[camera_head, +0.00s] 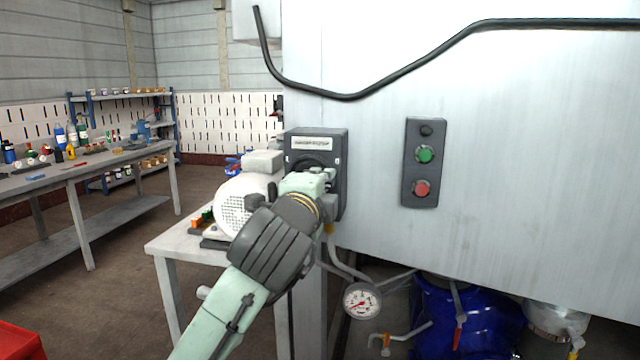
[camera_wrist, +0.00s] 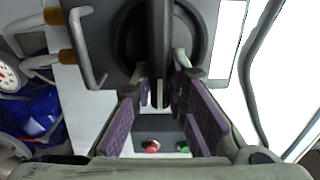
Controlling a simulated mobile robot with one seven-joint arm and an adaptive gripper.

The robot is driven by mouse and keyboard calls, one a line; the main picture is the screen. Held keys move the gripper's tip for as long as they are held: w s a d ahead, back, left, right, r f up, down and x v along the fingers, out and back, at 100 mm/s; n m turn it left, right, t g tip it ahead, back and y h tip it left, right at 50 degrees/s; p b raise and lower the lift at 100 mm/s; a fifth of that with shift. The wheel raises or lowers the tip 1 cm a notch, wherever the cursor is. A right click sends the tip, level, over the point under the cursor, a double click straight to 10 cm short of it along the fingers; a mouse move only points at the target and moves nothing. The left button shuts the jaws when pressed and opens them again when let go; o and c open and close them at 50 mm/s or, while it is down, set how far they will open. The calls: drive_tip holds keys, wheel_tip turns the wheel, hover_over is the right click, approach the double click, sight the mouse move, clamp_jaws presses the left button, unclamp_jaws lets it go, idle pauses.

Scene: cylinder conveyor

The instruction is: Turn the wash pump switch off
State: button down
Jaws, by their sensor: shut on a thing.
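The wash pump switch is a dark grey box (camera_head: 342,160) with a white label on the machine's side wall. Its round black dial (camera_head: 310,161) is mostly hidden behind my gripper in the head view. In the wrist view, the dial (camera_wrist: 124,45) carries a black bar handle (camera_wrist: 159,35) that runs up and down the picture. My gripper (camera_wrist: 160,92) reaches the front of the dial, and its purple-padded fingers are shut on the handle, one on each side. The label's words are too small to read.
A panel (camera_head: 411,196) with green and red buttons is right of the switch. A pressure gauge (camera_head: 362,301), pipes and a blue drum (camera_head: 480,325) are below. A motor (camera_head: 245,200) stands on a small table (camera_head: 165,243) at left. A black cable (camera_head: 400,75) crosses the wall above.

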drive_tip(key=c, duration=1.6)
unclamp_jaws()
drive_tip(key=v, duration=1.2)
